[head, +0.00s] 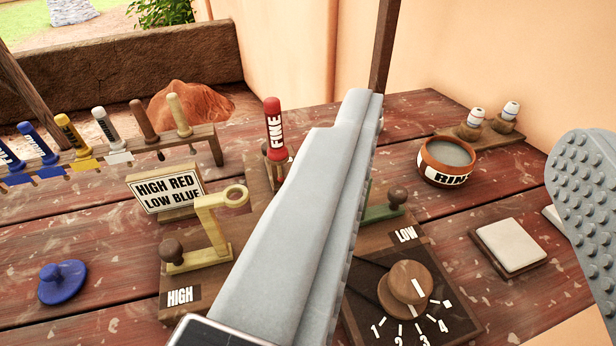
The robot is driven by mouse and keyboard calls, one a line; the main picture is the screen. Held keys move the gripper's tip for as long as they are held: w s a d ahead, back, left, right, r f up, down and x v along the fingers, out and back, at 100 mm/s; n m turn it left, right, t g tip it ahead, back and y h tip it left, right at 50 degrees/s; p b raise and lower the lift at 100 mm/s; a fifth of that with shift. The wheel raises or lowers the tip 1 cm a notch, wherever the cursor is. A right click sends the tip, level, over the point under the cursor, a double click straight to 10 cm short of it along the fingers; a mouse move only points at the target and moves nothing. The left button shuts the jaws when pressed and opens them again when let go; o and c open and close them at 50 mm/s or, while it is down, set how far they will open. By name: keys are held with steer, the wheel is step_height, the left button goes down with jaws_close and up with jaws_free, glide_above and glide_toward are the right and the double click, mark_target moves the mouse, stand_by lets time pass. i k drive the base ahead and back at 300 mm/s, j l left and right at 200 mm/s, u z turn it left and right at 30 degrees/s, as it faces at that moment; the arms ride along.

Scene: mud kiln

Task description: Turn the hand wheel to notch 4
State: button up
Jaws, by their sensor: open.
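The hand wheel (403,285) is a round brown wooden knob on a wider disc, set on a dark panel (375,280) at the lower right. White marks show on its top and rim. White ticks and the numerals 1, 2, 3 and 4 (443,325) curve around its near side. I cannot tell exactly which notch it points to. My gripper (472,115) is open and empty, its two grey fingers wide apart. The left finger passes beside the wheel on its left and hides part of the panel; the studded right finger is at the right edge. Neither visibly touches the wheel.
A red FINE handle (274,130) stands behind the left finger. A yellow lever (212,230) stands by a HIGH RED LOW BLUE sign (165,190). A round labelled bowl (446,162) and a white-topped block (508,247) lie right. A blue knob (63,282) sits left.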

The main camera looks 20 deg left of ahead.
mark_target(403, 293)
steer(key=u, duration=0.4)
steer(key=z, duration=0.55)
steer(key=k+l+u, duration=0.1)
steer(key=l+u, duration=0.2)
steer(key=k+l, duration=0.2)
steer(key=l, duration=0.2)
steer(key=k+l+z, duration=0.15)
steer(key=l, duration=0.2)
steer(key=k, duration=0.05)
